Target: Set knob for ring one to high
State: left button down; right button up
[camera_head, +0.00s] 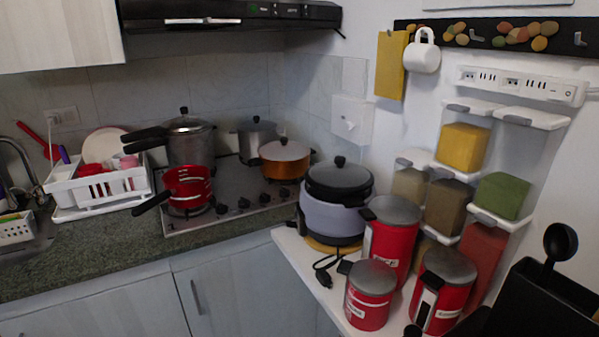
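The stovetop (222,174) is set in the counter at the back left. Several small dark knobs line its front edge, among them a left knob (221,208), a middle knob (243,203) and a right knob (265,198). Their settings are too small to read, and no ring labels are legible. A pressure cooker (190,145), a steel pot (257,138) and an orange pot (285,160) stand behind. Neither gripper can be made out.
A rice cooker (335,215) and red canisters (372,292) crowd the white side shelf (318,288). Spice dispensers (463,146) hang on the right wall. A dish rack (100,190) sits left of the stovetop. The counter strip (110,258) before it is clear.

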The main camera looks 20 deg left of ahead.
aim_at(222, 208)
jog(key=u, duration=1.35)
